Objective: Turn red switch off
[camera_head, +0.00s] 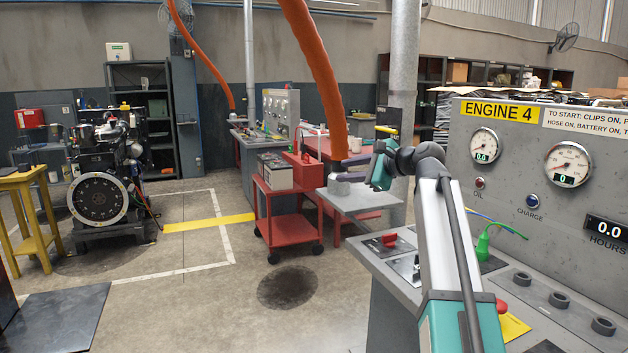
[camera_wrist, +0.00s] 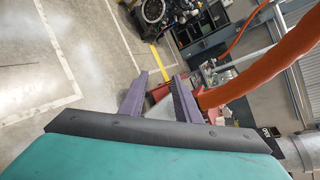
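A red switch (camera_head: 389,239) sits on a dark plate on the left part of the grey Engine 4 console (camera_head: 378,262) in the head view. My gripper (camera_head: 338,169) is raised above and to the left of this switch, pointing left, away from the console. In the wrist view my gripper (camera_wrist: 160,76) shows two purple-grey fingers spread apart with nothing between them. The red switch does not show in the wrist view. A second red knob (camera_head: 501,306), on a yellow plate, is partly hidden behind my arm.
An orange hose (camera_head: 318,75) hangs close to my gripper and crosses the wrist view (camera_wrist: 265,70). A red trolley (camera_head: 290,213) stands behind.

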